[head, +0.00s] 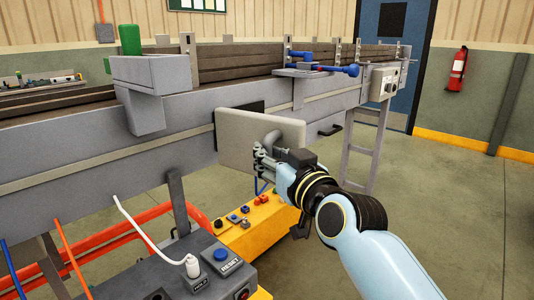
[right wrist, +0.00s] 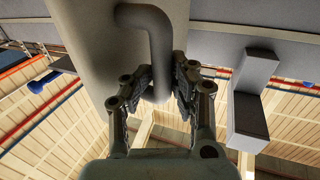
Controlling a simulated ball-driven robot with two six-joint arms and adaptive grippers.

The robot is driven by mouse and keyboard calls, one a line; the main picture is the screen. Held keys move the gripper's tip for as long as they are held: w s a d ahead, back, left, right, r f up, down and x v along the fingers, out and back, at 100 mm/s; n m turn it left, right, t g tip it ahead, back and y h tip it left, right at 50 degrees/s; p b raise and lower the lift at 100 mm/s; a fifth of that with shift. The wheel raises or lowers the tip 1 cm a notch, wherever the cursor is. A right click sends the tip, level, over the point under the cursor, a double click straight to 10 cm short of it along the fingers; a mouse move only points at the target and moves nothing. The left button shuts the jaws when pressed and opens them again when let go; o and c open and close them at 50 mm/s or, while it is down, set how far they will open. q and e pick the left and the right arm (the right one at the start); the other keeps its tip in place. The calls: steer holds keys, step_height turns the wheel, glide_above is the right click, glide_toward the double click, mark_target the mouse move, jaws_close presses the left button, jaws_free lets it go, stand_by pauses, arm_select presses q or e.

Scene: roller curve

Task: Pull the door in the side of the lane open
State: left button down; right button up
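The door (head: 240,135) is a pale grey panel in the side of the grey roller lane (head: 70,160). It stands partly swung out, with a dark opening (head: 232,112) showing behind it. Its bent grey handle (head: 271,136) is on its outer face. My right gripper (head: 262,155) is at the handle. In the right wrist view, the fingers of my right gripper (right wrist: 163,85) lie close on both sides of the handle (right wrist: 158,35), which appears clasped between them. The door also shows in the right wrist view (right wrist: 88,45). My left gripper is not in view.
A yellow box (head: 245,235) with several coloured parts stands below the door. A grey control box (head: 165,275) with a blue reset button is in front. An orange rail (head: 125,230) runs under the lane. The floor to the right (head: 440,200) is clear.

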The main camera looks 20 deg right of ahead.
steer(key=shift+o, duration=1.7)
steer(key=shift+w+a, duration=0.1)
steer(key=shift+w, duration=0.05)
steer(key=shift+w+a, duration=0.1)
steer(key=shift+w, duration=0.05)
steer(key=s+d, duration=0.1)
steer(key=s, duration=1.1)
